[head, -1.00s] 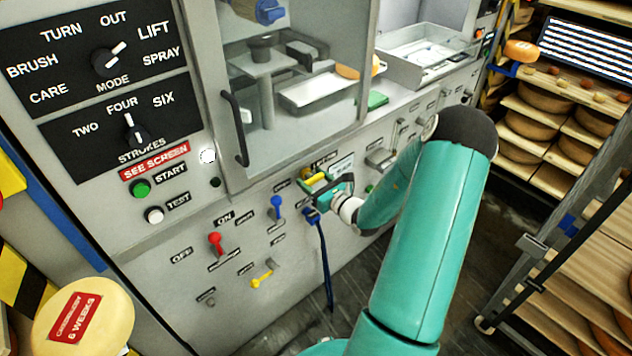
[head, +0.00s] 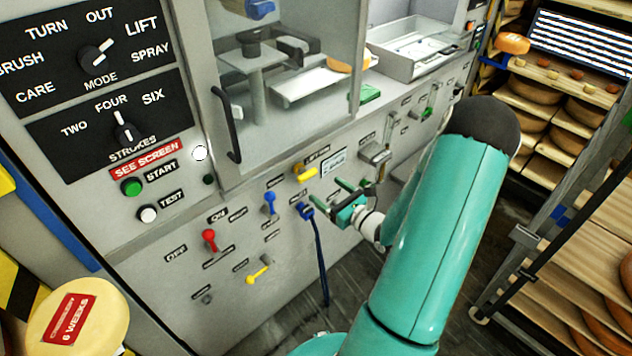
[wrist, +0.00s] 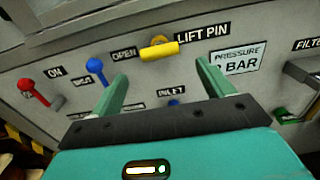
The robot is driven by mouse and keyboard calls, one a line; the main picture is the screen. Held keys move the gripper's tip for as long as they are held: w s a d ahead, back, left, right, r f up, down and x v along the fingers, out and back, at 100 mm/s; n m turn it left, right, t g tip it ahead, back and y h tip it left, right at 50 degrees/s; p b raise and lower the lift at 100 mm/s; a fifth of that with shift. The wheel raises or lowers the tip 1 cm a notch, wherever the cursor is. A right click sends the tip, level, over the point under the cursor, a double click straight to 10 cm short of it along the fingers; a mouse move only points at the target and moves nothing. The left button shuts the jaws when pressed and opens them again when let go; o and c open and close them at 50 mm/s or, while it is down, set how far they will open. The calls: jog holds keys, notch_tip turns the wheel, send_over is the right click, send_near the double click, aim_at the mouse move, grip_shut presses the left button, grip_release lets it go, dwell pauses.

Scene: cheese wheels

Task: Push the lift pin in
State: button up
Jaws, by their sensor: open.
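My gripper (head: 353,191) is open and empty. In the wrist view its two green fingers (wrist: 163,72) stand wide apart, clear of the pin. In the head view it is below and right of the pin.
A blue lever (head: 270,203) and a red lever (head: 209,240) are left of the pin. A blue hose fitting (head: 305,209) sits below it. The pressure label (wrist: 238,60) and a grey handle (head: 375,153) are to the right. A cheese rack (head: 560,110) stands at far right.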

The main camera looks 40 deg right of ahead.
jog(key=s, duration=0.4)
jog(key=shift+w+r, duration=0.1)
dwell(0.4)
jog(key=a+r+n+g+y, duration=0.35)
jog(key=a+n, duration=0.25)
jog(key=a, duration=0.2)
jog(key=a+r+n+g+y, duration=0.3)
jog(key=a+n+g, duration=0.2)
jog(key=a+n, duration=0.3)
jog(key=a+r+n+g+y, duration=0.3)
jog(key=a+r+n+g, duration=0.15)
jog(key=a, duration=0.45)
jog(key=s+a+r+n+h, duration=0.3)
jog(key=s+r+n+h, duration=0.1)
jog(key=n, duration=0.4)
jog(key=s+a+r+n+h, duration=0.2)
jog(key=s+r+n+h, duration=0.3)
jog(key=r+n, duration=0.3)
jog(key=shift+a+n+t+h, duration=0.3)
jog(key=shift+a+n+h, duration=0.1)
jog(key=shift+n+h, duration=0.15)
